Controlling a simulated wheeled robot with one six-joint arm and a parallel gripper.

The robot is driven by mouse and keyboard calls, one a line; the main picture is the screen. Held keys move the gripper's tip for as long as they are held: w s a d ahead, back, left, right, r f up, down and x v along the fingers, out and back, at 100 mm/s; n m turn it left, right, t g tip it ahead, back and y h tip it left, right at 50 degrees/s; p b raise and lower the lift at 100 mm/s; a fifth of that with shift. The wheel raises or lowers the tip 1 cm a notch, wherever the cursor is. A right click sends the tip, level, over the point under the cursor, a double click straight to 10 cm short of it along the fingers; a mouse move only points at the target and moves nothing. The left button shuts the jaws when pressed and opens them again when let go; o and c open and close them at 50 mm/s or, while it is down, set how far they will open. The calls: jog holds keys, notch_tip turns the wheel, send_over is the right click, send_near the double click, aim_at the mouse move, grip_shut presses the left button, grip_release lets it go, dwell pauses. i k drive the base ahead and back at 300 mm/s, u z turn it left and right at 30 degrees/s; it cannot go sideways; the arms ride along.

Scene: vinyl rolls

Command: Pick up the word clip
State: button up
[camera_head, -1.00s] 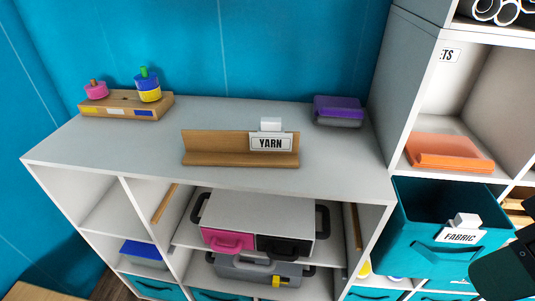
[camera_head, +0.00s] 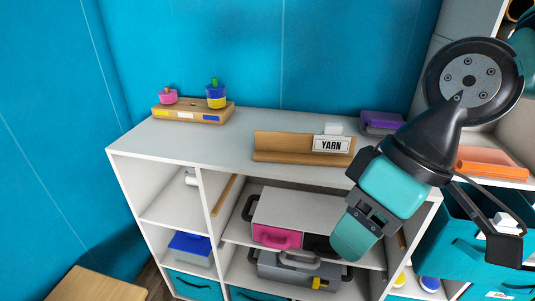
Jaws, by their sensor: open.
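A white clip with a label reading YARN (camera_head: 332,144) is upright on the right part of a wooden ledge holder (camera_head: 282,148), on top of the white shelf unit. A second white clip (camera_head: 508,220), on the front of the teal bin (camera_head: 455,235) at the right, is mostly hidden behind my gripper. My gripper (camera_head: 430,245), black with teal parts, hangs at the right in front of the shelf unit. It is open, with no object seen in it. It is below and to the right of the YARN clip, apart from it in the picture.
A wooden block with pink and blue-yellow pieces (camera_head: 193,113) stands at the shelf top's left. A purple-and-grey item (camera_head: 380,122) is at its right. The shelf top (camera_head: 245,128) has bare room left of the holder.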

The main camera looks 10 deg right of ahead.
aim_at(503, 222)
jog(key=z, duration=0.5)
jog(key=k, duration=0.45)
jog(key=z, duration=0.4)
jog(key=i, duration=0.65)
jog(key=z, duration=0.45)
